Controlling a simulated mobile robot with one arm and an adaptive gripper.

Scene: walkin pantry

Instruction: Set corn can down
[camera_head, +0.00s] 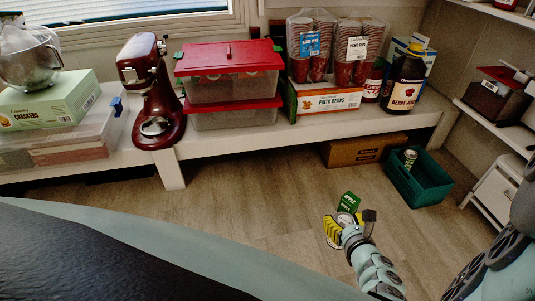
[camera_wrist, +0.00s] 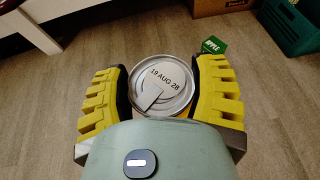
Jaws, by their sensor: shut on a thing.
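My gripper (camera_wrist: 160,95) is shut on a can, taken as the corn can (camera_wrist: 161,84). In the wrist view I see its silver lid with a pull tab and "19 AUG 28" printed on it. Yellow ridged fingers press on its left and right sides. Its side label is mostly hidden. In the head view my gripper (camera_head: 347,228) is low over the wooden floor, with the can's lid (camera_head: 345,219) between the fingers. I cannot tell whether the can touches the floor.
A green crate (camera_head: 425,196) holding a small can (camera_head: 410,157) stands right, beside a cardboard box (camera_head: 358,152). Floor to the left is clear.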

